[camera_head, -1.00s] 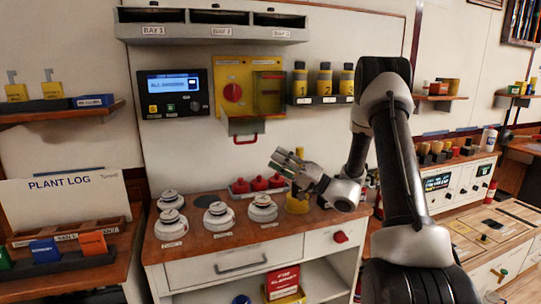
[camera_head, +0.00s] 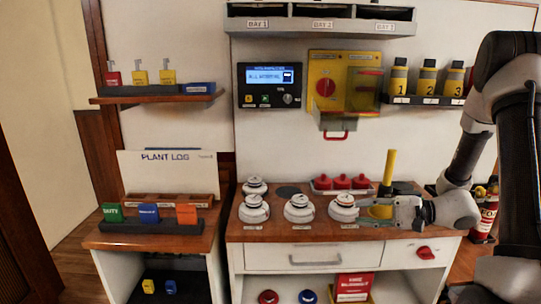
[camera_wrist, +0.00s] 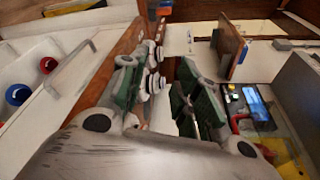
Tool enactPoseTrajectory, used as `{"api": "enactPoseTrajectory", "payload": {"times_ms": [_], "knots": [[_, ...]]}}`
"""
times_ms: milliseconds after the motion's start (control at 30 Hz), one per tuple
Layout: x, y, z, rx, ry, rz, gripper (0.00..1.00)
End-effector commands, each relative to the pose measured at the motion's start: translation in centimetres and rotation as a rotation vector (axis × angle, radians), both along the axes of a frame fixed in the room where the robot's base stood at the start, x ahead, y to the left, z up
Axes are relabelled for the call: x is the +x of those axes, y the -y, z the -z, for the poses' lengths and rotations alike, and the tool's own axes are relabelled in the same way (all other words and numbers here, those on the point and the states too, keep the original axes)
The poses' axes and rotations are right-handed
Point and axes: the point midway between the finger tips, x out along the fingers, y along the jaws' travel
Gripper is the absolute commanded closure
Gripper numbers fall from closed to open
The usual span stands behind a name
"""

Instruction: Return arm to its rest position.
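My arm (camera_head: 505,115) comes in from the right edge of the head view, bent at the elbow. My gripper (camera_head: 368,212) points left, low in front of the counter's right part, and overlaps the base of a yellow post (camera_head: 390,170) in the picture. In the wrist view my gripper (camera_wrist: 157,78) has its two dark green fingers spread apart, with nothing between them. Whether the gripper touches the post or counter cannot be told.
White round knobbed pieces (camera_head: 299,208) stand on the wooden counter (camera_head: 275,232) left of my gripper. Red pieces (camera_head: 341,182) sit behind. Above are a display panel (camera_head: 270,88), a yellow switch box (camera_head: 327,85) and numbered bottles (camera_head: 399,78). A plant log shelf (camera_head: 165,165) stands left.

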Motion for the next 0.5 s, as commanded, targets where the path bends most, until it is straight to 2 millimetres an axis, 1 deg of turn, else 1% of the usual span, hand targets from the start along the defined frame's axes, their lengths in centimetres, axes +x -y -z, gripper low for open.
{"api": "enactPoseTrajectory", "payload": {"times_ms": [33, 67, 100, 167, 200, 267, 300, 400, 467, 500], "knots": [[-2.5, -0.2, -0.1, -0.075, -0.076, -0.068, 0.68], [-4.1, -0.1, 0.0, -0.127, -0.123, -0.107, 0.68], [-6.0, 0.1, 0.1, -0.199, -0.178, -0.151, 0.68], [-8.8, 0.8, 0.0, -0.318, -0.244, -0.209, 0.68], [-10.5, 1.5, -0.1, -0.406, -0.279, -0.242, 0.68], [-12.8, 2.9, -0.5, -0.545, -0.312, -0.279, 0.68], [-14.2, 3.9, -0.8, -0.641, -0.321, -0.297, 0.68], [-16.7, 6.6, -2.2, -0.872, -0.303, -0.317, 0.68], [-17.6, 8.1, -3.2, -1.002, -0.267, -0.316, 0.68], [-18.1, 9.1, -4.1, -1.082, -0.232, -0.313, 0.68]]}}
